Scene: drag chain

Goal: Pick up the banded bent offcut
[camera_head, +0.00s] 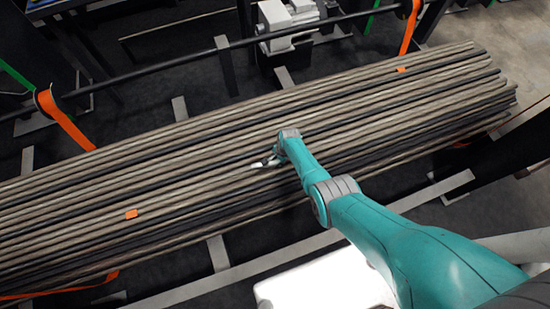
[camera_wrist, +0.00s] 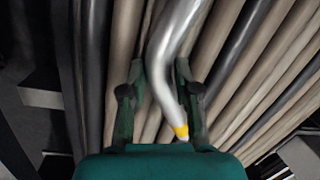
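The bent offcut (camera_wrist: 168,50) is a silver, curved piece of rod with a yellow band (camera_wrist: 181,132) near its lower end in the wrist view. It lies on top of the long rods, and its upper end runs out of the picture. My gripper (camera_wrist: 159,68) is open, with one dark green finger on each side of the offcut. Narrow gaps seem to show between the fingers and the offcut. In the head view my gripper (camera_head: 268,162) is low over the middle of the rod bundle, and a small bright piece shows beside it.
A wide bundle of brown and black rods (camera_head: 120,195) fills the middle of the head view. Orange straps (camera_head: 68,124) hang at the frame's bar. A white machine part (camera_head: 288,22) stands behind. A bright white surface (camera_head: 325,285) lies in front, below my arm.

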